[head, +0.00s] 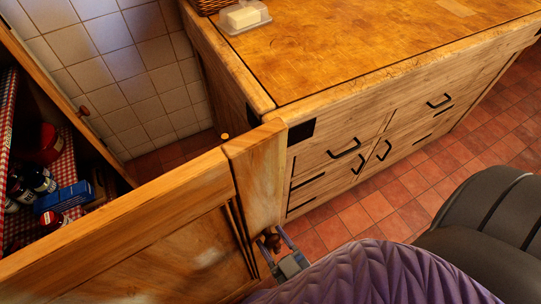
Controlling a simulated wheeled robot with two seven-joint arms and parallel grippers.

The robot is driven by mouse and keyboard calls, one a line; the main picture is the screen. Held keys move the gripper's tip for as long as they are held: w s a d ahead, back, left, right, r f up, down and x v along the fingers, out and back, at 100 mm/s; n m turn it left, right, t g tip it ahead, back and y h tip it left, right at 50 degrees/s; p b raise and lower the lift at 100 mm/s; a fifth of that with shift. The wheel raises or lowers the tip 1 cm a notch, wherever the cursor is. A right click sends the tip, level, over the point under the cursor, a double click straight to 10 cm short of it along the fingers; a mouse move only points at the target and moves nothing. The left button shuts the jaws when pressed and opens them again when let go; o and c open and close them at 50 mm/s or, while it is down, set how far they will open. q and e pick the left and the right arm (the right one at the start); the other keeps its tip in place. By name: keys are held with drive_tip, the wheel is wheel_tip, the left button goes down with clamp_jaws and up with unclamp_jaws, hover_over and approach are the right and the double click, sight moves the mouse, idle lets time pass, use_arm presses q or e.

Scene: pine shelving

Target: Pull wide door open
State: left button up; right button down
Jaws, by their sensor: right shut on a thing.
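The wide wooden door (130,222) crosses the lower left of the head view. It stands away from the cabinet, and shelf contents show behind its top edge. Its thick end post (256,180) is near the corner of the wooden counter. A small dark brown knob (272,240) sits low on this post. My right gripper (277,243) is at the knob, its grey fingers shut on it. The door's lower part is hidden below the frame and behind my right arm. My left gripper is not in view.
A wooden counter (380,50) with black-handled drawers stands close beyond the door's end. A narrower wooden panel with a red-brown knob (83,110) is at left. Shelves there hold jars (40,180) and a blue box (62,197). Tiled floor (400,195) at right is clear.

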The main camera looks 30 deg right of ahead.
idle(0.3)
drive_tip(key=shift+c, duration=0.7)
unclamp_jaws()
drive_tip(key=s, duration=1)
drive_tip(key=shift+d, duration=0.3)
drive_tip(key=shift+c, duration=0.3)
